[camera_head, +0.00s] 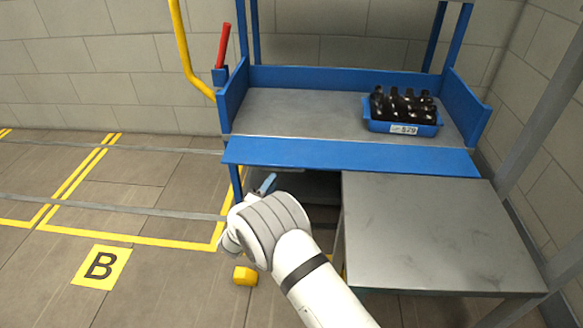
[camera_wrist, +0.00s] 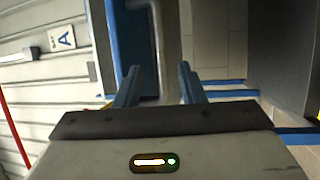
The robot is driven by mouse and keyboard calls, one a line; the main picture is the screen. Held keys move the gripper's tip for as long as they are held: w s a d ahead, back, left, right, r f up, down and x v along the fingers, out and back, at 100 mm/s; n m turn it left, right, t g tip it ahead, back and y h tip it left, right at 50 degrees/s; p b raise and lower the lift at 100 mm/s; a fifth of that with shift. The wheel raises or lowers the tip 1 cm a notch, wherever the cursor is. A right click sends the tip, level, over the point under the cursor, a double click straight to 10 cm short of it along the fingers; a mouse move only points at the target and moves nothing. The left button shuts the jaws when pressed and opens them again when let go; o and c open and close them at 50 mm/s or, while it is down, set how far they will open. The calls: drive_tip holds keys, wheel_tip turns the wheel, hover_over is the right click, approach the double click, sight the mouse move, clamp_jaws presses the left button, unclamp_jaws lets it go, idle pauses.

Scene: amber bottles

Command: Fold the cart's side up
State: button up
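The blue cart's front side (camera_head: 350,157) is folded down, a flat blue panel along the front edge of the cart's grey deck (camera_head: 285,112). The cart's left end wall (camera_head: 232,97) and right end wall (camera_head: 467,108) stand up. My gripper (camera_head: 267,183) is just below the panel's left part in the head view, its far finger partly hidden. In the wrist view, my gripper's two blue fingers (camera_wrist: 158,70) are apart with nothing clearly held between them. I cannot tell whether they touch the panel.
A blue crate (camera_head: 377,125) of dark bottles stands on the deck's right part. A steel table (camera_head: 435,235) stands close in front of the panel's right half. A red lever (camera_head: 223,47) and yellow rail (camera_head: 184,45) rise at left. Open floor lies left.

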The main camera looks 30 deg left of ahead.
sight(282, 170)
drive_tip(key=x, duration=0.2)
drive_tip(key=b+x, duration=0.1)
drive_tip(key=x, duration=0.2)
drive_tip(key=b+x, duration=0.1)
drive_tip(key=x, duration=0.1)
drive_tip(key=shift+w+d, duration=0.25)
drive_tip(key=shift+w, duration=0.05)
drive_tip(key=shift+c, duration=0.5)
clamp_jaws()
drive_tip(key=shift+d, duration=0.3)
drive_tip(key=shift+a, duration=0.2)
drive_tip(key=shift+a+r+p, duration=0.1)
drive_tip(key=shift+r+p, duration=0.05)
drive_tip(key=shift+p, duration=0.15)
